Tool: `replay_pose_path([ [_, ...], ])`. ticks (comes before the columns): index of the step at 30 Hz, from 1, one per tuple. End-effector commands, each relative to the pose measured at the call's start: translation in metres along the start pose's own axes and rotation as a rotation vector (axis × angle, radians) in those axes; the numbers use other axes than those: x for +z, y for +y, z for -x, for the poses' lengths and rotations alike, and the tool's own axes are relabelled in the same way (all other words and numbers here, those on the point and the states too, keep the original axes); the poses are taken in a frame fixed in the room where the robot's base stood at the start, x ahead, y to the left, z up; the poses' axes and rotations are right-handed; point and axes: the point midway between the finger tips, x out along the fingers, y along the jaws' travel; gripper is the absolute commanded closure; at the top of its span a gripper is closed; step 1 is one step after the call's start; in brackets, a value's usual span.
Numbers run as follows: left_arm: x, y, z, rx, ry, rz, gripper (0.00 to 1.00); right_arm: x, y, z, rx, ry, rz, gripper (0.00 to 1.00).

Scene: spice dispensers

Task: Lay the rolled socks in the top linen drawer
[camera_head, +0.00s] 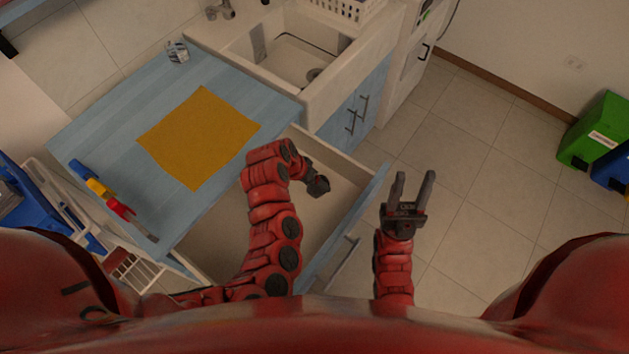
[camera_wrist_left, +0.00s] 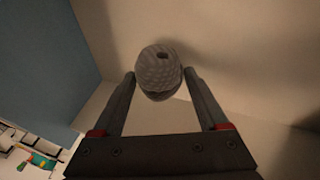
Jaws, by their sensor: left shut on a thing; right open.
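The grey knitted rolled socks (camera_wrist_left: 158,68) sit between the fingertips of my left gripper (camera_wrist_left: 159,78) in the left wrist view. My left gripper is shut on them. In the head view my left gripper (camera_head: 318,185) is over the open drawer (camera_head: 336,164), with its fingers pointing down into it; the socks cannot be made out there. The pale drawer interior fills the background of the wrist view; I cannot tell whether the socks touch its floor. My right gripper (camera_head: 412,180) is open and empty, to the right of the drawer front (camera_head: 352,215).
A sink (camera_head: 290,60) stands behind. The tiled floor (camera_head: 480,200) on the right is clear up to a green bin (camera_head: 590,130).

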Motion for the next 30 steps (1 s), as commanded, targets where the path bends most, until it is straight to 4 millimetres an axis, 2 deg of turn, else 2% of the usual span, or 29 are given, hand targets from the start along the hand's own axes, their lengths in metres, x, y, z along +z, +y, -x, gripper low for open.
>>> replay_pose_path([
  [12,0.002,-0.003,-0.007,-0.002,0.002,-0.001,0.79,0.000,0.000,0.000,0.000,0.000,0.000,0.55],
  [13,0.002,-0.003,-0.007,-0.002,0.002,0.000,0.22,0.000,0.000,0.000,0.000,0.000,0.000,0.55],
  [17,0.002,-0.003,-0.006,-0.001,0.002,0.000,0.00,0.000,0.000,-0.001,0.000,0.000,0.000,0.55],
  [26,0.001,-0.002,-0.004,-0.001,0.002,-0.001,0.00,0.000,0.000,-0.002,0.000,0.000,0.000,0.55],
  [30,0.001,-0.003,0.005,-0.004,0.003,-0.002,0.00,0.000,0.000,0.002,0.000,0.000,0.000,0.55],
])
